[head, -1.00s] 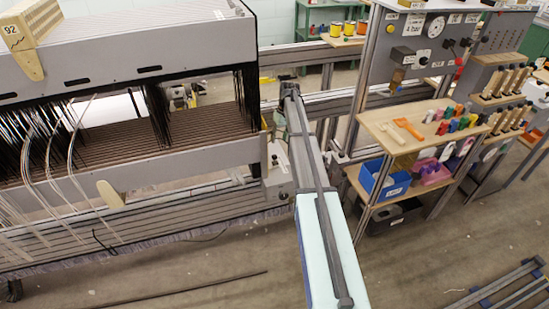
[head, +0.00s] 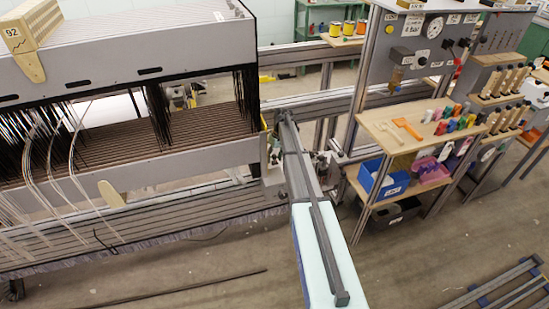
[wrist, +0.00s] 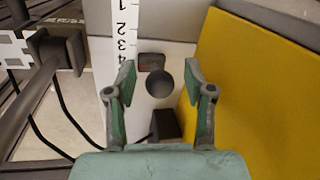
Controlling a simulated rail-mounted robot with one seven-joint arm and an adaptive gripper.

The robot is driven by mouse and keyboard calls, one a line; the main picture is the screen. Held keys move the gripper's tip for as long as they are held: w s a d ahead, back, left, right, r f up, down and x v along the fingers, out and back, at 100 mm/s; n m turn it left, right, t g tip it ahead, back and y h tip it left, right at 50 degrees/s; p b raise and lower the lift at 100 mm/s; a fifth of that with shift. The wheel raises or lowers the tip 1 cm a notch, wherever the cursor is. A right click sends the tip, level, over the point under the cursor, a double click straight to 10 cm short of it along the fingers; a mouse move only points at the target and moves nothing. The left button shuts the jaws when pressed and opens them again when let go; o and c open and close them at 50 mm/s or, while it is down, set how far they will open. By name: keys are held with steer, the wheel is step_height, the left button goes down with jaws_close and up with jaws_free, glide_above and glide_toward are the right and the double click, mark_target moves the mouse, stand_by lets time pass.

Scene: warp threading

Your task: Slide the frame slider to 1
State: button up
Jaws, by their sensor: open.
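In the wrist view, a white vertical scale (wrist: 122,25) carries the numerals 1 to 4, with 1 at the top. Beside it, a dark round knob (wrist: 159,85) stands out from a pale plate. A small dark block with a reddish face (wrist: 151,62) sits just above the knob, a little below the level of the 4. My gripper (wrist: 159,80) is open, with one green-grey finger on each side of the knob; I see gaps on both sides and cannot tell the depth between them. In the head view, my arm hides most of this area.
A yellow panel (wrist: 250,80) stands close on the right in the wrist view. A dark bar and bracket (wrist: 62,50) are at the left. In the head view, the loom frame (head: 130,165) is on the left and a wooden-topped cart (head: 385,140) on the right.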

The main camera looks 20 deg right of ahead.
mark_target(277, 174)
jaws_close()
steer(key=shift+s+a, duration=0.2)
steer(key=shift+s, duration=1.4)
steer(key=shift+s+a, duration=0.15)
steer(key=shift+s, duration=1.4)
jaws_free()
step_height(277, 174, up, 12)
steer(key=d, duration=0.2)
steer(key=shift+w+d, duration=0.15)
